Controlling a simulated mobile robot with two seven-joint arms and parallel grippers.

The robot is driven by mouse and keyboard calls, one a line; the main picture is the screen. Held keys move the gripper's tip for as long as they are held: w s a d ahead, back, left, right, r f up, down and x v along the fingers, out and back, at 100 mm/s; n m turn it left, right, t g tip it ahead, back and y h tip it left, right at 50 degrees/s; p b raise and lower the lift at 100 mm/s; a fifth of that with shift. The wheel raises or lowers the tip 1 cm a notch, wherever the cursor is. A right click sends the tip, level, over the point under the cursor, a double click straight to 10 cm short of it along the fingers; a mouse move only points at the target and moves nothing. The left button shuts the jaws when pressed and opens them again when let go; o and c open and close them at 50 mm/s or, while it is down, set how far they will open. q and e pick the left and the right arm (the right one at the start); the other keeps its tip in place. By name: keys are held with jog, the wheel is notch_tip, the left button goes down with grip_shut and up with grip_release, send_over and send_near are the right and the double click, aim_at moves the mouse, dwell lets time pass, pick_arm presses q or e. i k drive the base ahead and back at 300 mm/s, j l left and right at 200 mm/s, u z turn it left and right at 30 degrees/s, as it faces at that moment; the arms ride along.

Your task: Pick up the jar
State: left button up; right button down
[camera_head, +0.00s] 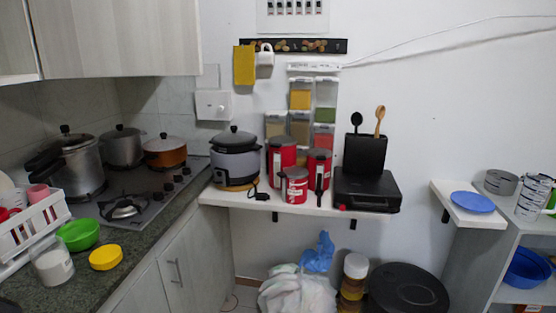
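A clear jar (52,265) with white contents stands upright on the dark counter at the lower left. Its mouth looks open. A round yellow lid (106,257) lies flat on the counter to its right, apart from it. A taller jar or stack with a pale lid (355,266) and brown contents stands low down by the wall. I cannot tell which jar is meant. Several red canisters (282,161) stand on the wall shelf. Neither of my grippers shows in the head view.
A green bowl (79,235) and a white dish rack (35,228) crowd the clear jar. The stove (140,197) holds several pots. Spice dispensers (300,100) hang above the white shelf (235,198). A blue plate (472,202) lies at right.

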aim_at(50, 258)
jog(key=u, duration=1.6)
